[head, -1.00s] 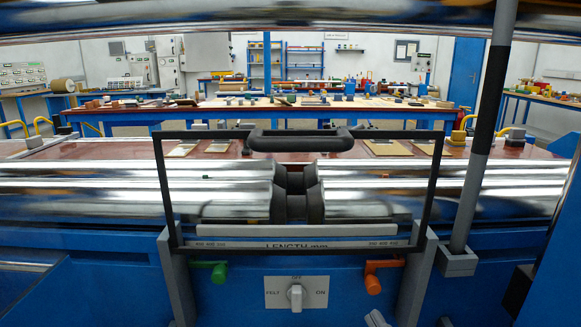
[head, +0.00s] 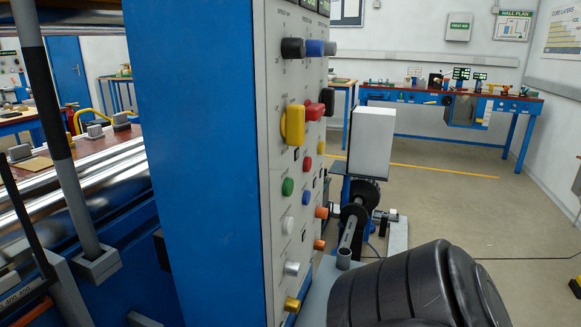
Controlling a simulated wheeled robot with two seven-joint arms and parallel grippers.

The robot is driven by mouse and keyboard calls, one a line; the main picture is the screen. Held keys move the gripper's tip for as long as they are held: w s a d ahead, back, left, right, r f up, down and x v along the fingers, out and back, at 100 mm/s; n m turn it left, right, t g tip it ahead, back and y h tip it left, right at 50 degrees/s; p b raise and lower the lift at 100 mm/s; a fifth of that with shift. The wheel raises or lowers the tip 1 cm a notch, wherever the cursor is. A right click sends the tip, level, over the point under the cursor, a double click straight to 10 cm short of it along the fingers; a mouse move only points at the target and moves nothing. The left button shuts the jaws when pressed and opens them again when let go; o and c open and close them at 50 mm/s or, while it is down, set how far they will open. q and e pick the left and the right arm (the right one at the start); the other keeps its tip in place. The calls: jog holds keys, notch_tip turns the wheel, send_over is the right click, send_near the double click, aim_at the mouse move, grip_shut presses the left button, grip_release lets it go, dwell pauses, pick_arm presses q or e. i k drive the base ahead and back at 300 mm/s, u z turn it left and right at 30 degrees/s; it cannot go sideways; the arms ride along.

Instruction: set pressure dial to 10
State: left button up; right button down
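A control panel (head: 291,170) on the side of a tall blue cabinet (head: 194,150) stands in the middle of the head view, seen at a steep angle. Near its top are a black knob (head: 292,48) and a blue knob (head: 314,48). Below them are a large yellow knob (head: 294,125) and a red one (head: 313,111). Lower down are small green, blue, white and orange buttons, and silver (head: 291,268) and brass (head: 292,304) knobs. The labels are too small to read, so I cannot tell which is the pressure dial or its setting. Neither gripper is in view.
A black ribbed arm part (head: 415,288), seemingly mine, fills the lower right, close to the panel's lower part. Shiny rollers (head: 85,200) lie left of the cabinet. Behind the panel are a white box (head: 372,140) and black wheels. Open floor (head: 480,200) lies to the right.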

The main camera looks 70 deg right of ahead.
aim_at(315, 48)
jog(key=z, duration=0.1)
jog(key=i, duration=0.55)
jog(key=z, duration=2.2)
jog(key=i, duration=0.5)
jog(key=z, duration=0.05)
